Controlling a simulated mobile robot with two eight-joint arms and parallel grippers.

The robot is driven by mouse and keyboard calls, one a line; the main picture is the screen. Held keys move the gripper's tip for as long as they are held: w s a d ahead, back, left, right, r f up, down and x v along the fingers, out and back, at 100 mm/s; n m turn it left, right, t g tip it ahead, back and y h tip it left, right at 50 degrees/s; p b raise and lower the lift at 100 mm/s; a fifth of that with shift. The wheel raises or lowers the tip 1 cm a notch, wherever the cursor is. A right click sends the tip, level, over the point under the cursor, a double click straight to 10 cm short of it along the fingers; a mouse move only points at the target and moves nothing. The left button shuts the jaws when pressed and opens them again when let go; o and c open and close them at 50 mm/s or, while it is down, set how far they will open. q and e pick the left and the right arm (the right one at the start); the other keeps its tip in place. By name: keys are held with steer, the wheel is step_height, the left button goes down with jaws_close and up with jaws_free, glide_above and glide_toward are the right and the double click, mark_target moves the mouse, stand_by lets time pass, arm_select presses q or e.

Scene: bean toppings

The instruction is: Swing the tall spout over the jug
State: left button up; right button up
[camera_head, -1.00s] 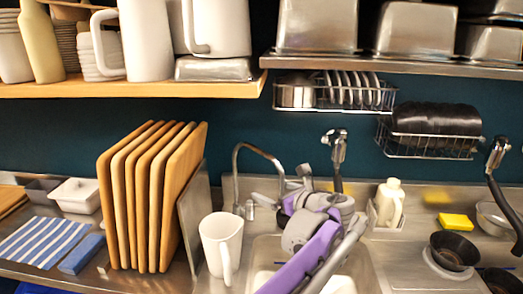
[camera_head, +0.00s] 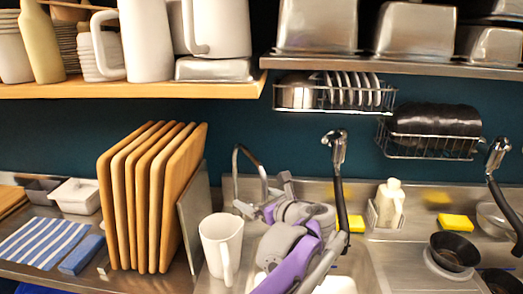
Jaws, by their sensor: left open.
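The tall spout (camera_head: 236,170) is a thin metal tap that rises behind the sink and arches over toward the front. Its outlet end comes down by my left gripper. The white jug (camera_head: 220,250) stands upright on the counter at the left edge of the sink, left of and nearer than the spout's end. My left gripper (camera_head: 265,197) is open, with its grey fingers around or beside the spout's hanging end; contact cannot be told. My grey and purple arm hides part of the sink and the tap's surroundings. My right gripper is out of view.
Wooden boards (camera_head: 150,195) stand left of the jug. A black-hosed sprayer (camera_head: 337,165) rises just behind my arm. A soap bottle (camera_head: 390,203), yellow sponge (camera_head: 455,222) and black bowl (camera_head: 454,250) are at the right. A shelf (camera_head: 150,90) hangs above.

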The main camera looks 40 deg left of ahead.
arm_select(q)
steer(key=s+a, duration=0.7)
steer(key=s, duration=0.1)
steer(key=shift+s+p, duration=0.25)
steer(key=shift+p, duration=0.2)
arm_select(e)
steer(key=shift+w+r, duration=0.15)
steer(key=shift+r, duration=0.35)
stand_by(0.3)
arm_select(q)
steer(key=p+v, duration=0.2)
steer(key=v, duration=0.6)
steer(key=shift+s+r+p, duration=0.15)
steer(key=shift+s+p, duration=0.15)
steer(key=shift+s, duration=0.1)
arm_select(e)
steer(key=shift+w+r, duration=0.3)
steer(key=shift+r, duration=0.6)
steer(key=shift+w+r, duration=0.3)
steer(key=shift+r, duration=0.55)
arm_select(q)
steer(key=shift+d, duration=0.1)
